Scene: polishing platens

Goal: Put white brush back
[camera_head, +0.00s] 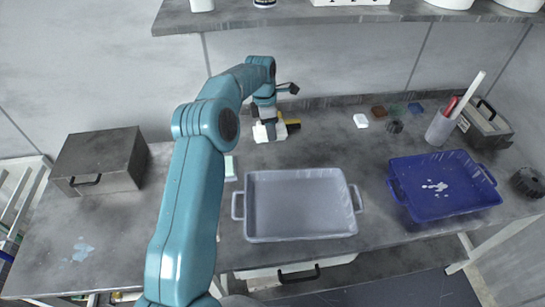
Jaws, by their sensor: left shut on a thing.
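My left arm reaches up from the bottom to the back of the bench. Its gripper (267,121) points down there and is shut on a small white thing (261,133), which may be the white brush; its shape is partly hidden by the gripper. A yellow and black piece (291,123) shows right beside it; I cannot tell whether it touches. A grey cup (438,130) at the right holds a long white handle (468,92) and a red one (449,106). My right gripper is not in view.
A grey tray (247,207) stands at the front middle and a blue tray (398,190) at the right. A dark metal box (100,158) is at the left. Small blocks, including a white one (361,120), lie along the back. A shelf (300,17) hangs above.

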